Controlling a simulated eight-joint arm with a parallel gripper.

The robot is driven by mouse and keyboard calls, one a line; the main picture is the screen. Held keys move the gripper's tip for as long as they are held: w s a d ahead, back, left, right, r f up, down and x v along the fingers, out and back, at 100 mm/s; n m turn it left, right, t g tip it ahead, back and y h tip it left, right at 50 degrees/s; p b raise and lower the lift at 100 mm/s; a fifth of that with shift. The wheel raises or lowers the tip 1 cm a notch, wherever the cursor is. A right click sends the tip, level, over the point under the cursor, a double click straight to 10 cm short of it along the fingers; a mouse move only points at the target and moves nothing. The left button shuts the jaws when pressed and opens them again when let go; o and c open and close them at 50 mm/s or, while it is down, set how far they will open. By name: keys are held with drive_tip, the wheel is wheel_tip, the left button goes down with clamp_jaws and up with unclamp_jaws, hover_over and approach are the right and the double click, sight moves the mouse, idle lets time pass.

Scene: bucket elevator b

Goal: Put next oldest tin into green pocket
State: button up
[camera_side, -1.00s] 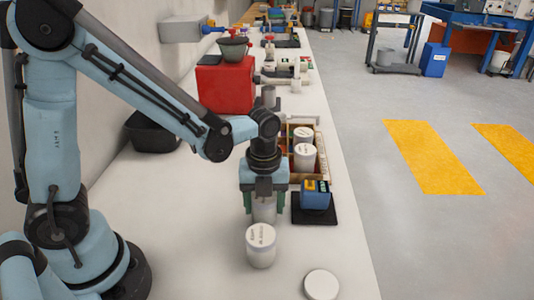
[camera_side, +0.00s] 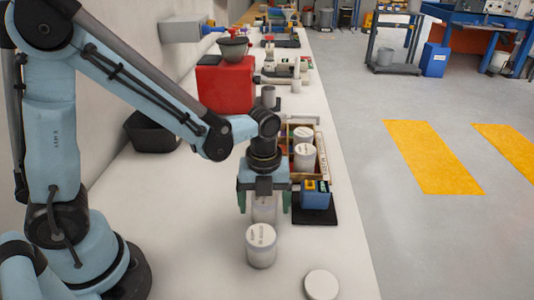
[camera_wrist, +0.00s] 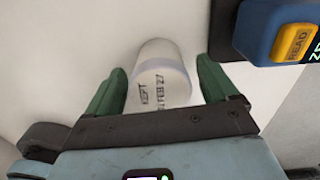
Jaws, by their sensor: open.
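My gripper (camera_side: 264,204) is open, with a green finger on either side of a white tin (camera_side: 264,209). In the wrist view this tin (camera_wrist: 161,75) is between the open fingers (camera_wrist: 161,84), with gaps on both sides; its label reads "KEPT" and a date ending "FEB 27". It appears to stand on the bench. Another white tin (camera_side: 261,247) with a printed lid stands closer to the side camera. Two more tins, one farther back (camera_side: 302,134) and one nearer (camera_side: 305,154), are in a wooden tray (camera_side: 326,165). I cannot make out the green pocket.
A blue reader (camera_side: 315,198) with a yellow button sits on a black mat (camera_side: 314,217), right of my gripper. A white disc (camera_side: 321,285) lies near the front edge. A red box (camera_side: 225,85) and black bin (camera_side: 151,131) stand behind. Bench left of the tins is clear.

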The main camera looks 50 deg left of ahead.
wheel_tip(320, 180, up, 12)
drive_tip(key=shift+w+a+f, duration=0.1)
drive_tip(key=shift+a+f, duration=0.05)
drive_tip(key=shift+f, duration=0.1)
drive_tip(key=s+a+n+t, duration=0.2)
drive_tip(key=n, duration=0.8)
drive_tip(key=s+a+n+t, duration=0.1)
drive_tip(key=a+n+t, duration=0.1)
drive_tip(key=n, duration=0.8)
drive_tip(key=shift+s+a+n+t, duration=0.3)
drive_tip(key=shift+s+a+t, duration=0.1)
drive_tip(key=shift+t, duration=0.4)
drive_tip(key=shift+o, duration=0.2)
drive_tip(key=n, duration=0.2)
drive_tip(key=n+t, duration=0.1)
drive_tip(key=a+n, duration=0.1)
drive_tip(key=n, duration=0.1)
drive_tip(key=shift+s+f+n+t, duration=0.1)
drive_tip(key=shift+s+n+t, duration=0.2)
